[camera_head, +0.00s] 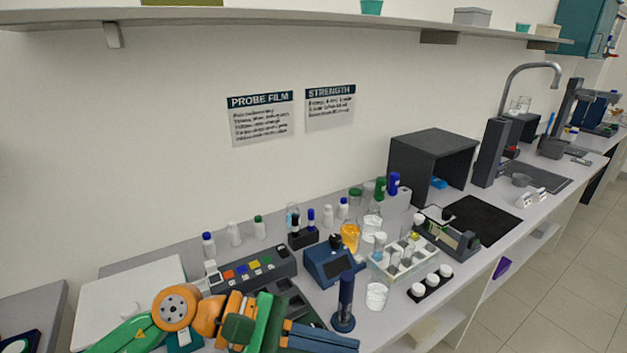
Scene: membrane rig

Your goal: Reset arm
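My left arm (175,307), green and orange, comes in from the bottom left over the front of the bench. Its gripper end (322,337) shows blue-grey parts at the bottom edge, pointing right. I cannot tell whether its fingers are apart or together, and nothing is clearly seen held. A dark blue upright stand (345,300) is just right of the gripper end; I cannot tell if they touch. My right gripper is not in view.
Behind the arm are a dark block with coloured pads (245,270) and a blue device (333,264). To the right are a clear beaker (376,295), a rack of vials (403,257) and a black strip with white caps (431,285). A dark open box (432,150) stands farther back.

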